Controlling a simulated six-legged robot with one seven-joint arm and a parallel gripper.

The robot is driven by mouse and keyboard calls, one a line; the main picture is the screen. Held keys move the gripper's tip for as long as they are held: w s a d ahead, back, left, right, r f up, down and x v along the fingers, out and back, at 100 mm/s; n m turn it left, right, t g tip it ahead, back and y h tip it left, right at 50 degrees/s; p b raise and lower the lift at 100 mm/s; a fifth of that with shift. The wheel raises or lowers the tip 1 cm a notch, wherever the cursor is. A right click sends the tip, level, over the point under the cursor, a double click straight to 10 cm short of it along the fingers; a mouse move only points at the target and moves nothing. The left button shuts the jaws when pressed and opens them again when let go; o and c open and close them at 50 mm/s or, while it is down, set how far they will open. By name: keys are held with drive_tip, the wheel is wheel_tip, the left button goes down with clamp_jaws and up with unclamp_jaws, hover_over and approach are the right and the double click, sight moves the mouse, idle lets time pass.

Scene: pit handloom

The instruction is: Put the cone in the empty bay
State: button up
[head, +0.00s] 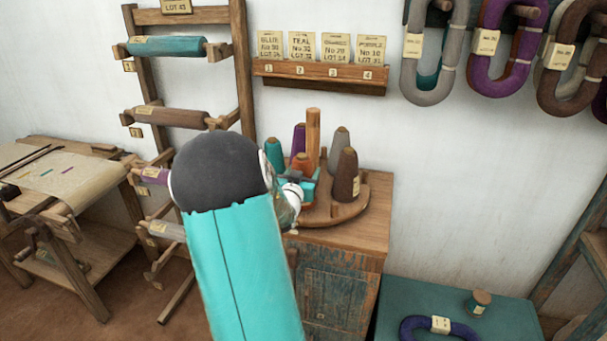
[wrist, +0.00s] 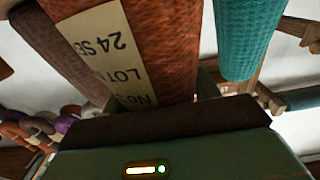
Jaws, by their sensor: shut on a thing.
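The orange cone (head: 302,162) is upright at the round wooden stand (head: 350,208), partly behind my gripper (head: 303,184). In the wrist view the orange cone (wrist: 165,45) fills the space just beyond the jaws, its paper label facing the camera. My gripper is shut on it. I cannot tell whether its base touches the stand. Teal (head: 274,154), purple (head: 299,139), grey (head: 340,146) and brown (head: 346,175) cones stand around the central wooden post (head: 313,135). My arm hides the stand's left side, and I cannot make out an empty bay.
The stand is on a wooden cabinet (head: 345,250) against the wall. A card rail (head: 320,80) is above it. A rack of wound rollers (head: 180,118) is at left. A teal-topped surface (head: 455,300) is at lower right. The teal cone (wrist: 243,40) is close beside the held cone.

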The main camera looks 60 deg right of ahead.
drive_tip(key=shift+f, duration=0.15)
drive_tip(key=o, duration=1.1)
drive_tip(key=s+a, duration=0.2)
drive_tip(key=a, duration=1)
